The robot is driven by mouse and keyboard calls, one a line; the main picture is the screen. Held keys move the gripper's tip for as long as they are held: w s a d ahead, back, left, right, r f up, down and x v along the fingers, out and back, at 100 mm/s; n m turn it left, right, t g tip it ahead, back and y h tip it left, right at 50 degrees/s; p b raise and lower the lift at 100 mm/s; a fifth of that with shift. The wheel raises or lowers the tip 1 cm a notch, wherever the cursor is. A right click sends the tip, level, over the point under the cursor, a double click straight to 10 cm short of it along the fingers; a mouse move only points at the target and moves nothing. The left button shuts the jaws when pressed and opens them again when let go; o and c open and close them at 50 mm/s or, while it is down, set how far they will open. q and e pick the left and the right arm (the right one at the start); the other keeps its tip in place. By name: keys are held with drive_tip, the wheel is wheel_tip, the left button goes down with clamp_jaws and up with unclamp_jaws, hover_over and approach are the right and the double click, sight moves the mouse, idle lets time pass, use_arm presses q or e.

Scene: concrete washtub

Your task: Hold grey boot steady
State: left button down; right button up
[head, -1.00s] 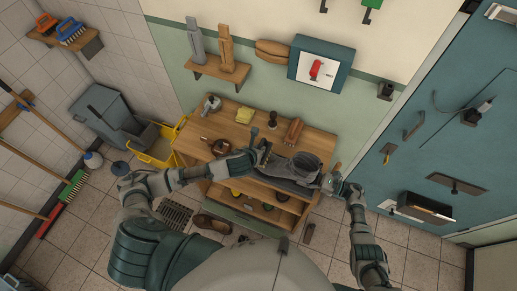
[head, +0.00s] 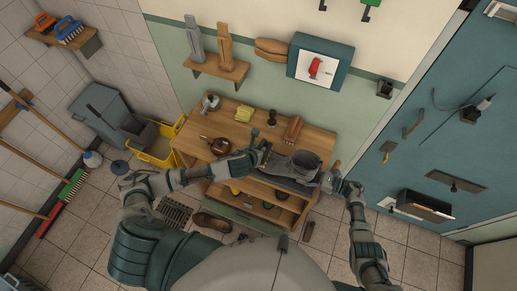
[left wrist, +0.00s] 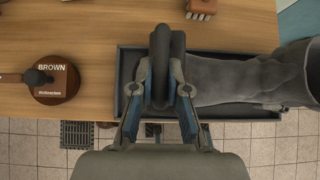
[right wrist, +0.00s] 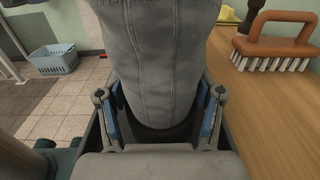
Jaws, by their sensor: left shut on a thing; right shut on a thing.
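The grey boot (head: 303,163) lies in a shallow dark tray (left wrist: 262,115) on the wooden bench, its shaft towards the right. My right gripper (head: 330,182) is shut on the boot; in the right wrist view the grey boot (right wrist: 155,55) fills the space between the two fingers (right wrist: 160,120). My left gripper (head: 258,156) is shut on a dark, rounded, brush-like thing (left wrist: 167,60), held upright at the boot's left end. In the left wrist view the boot (left wrist: 245,80) reaches up close to this thing; whether they touch is unclear.
A round brown polish tin (left wrist: 52,82) with a dark-headed tool stands left on the bench. A brown brush (right wrist: 275,40) and a yellow cloth (head: 244,113) lie behind. A yellow mop bucket (head: 160,150) stands left of the bench. The bench front is open shelving.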

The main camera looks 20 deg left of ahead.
use_arm(q)
drive_tip(key=shift+f, duration=0.25)
drive_tip(key=shift+s, duration=0.1)
